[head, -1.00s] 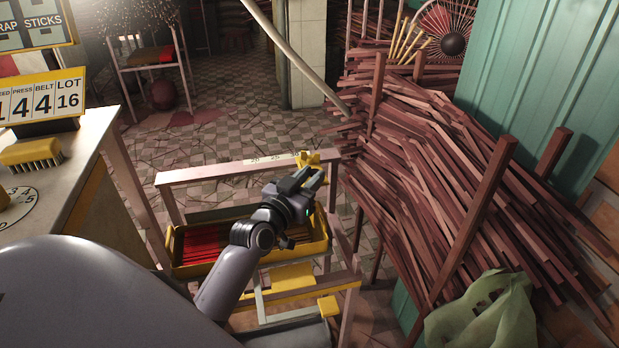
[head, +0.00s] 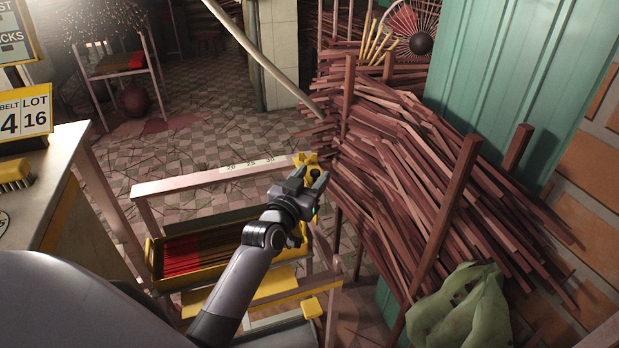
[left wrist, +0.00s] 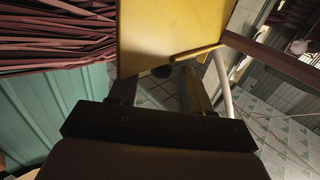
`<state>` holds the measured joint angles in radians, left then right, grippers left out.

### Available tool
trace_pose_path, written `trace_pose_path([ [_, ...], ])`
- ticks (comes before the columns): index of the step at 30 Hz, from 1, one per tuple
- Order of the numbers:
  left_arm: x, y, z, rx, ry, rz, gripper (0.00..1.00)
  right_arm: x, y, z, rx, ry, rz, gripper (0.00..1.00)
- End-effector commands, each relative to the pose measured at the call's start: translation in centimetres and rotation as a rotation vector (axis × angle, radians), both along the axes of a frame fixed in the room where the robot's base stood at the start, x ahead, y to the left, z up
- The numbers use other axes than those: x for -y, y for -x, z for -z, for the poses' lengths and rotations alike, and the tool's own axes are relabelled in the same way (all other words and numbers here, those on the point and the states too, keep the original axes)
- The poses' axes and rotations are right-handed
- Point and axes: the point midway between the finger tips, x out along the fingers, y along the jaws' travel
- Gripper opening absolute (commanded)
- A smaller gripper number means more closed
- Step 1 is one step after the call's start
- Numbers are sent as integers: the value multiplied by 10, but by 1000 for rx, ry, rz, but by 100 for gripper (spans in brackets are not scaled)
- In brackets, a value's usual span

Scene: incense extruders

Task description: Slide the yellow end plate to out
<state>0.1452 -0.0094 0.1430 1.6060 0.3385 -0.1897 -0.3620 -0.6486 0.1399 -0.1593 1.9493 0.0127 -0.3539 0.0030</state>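The yellow end plate (head: 306,160) sits at the right end of a pinkish rail. In the left wrist view a large yellow plate face (left wrist: 165,35) fills the top middle, just beyond the fingertips. My left gripper (head: 309,182) is at the plate, with its two fingers apart. In the left wrist view the gripper (left wrist: 160,85) also shows a gap between its fingers. The gripper hides the lower part of the plate in the head view. I cannot tell whether a finger touches it. My right gripper is not in view.
The rail carries a number scale (head: 253,165). A yellow tray (head: 160,282) of red sticks lies below it. A big pile of wooden sticks (head: 400,180) stands close on the right, with a green bag (head: 460,310) in front. A counter (head: 70,150) stands left.

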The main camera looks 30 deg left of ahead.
Motion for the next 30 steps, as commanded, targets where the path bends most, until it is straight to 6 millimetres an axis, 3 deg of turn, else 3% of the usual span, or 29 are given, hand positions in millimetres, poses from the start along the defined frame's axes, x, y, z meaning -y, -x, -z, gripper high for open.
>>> trace_pose_path([
  [8,0,3,0,0,-1,-1,49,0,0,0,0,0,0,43],
  [21,4,56,1,-1,-1,0,49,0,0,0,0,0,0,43],
  [30,6,71,0,0,1,0,49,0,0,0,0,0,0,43],
])
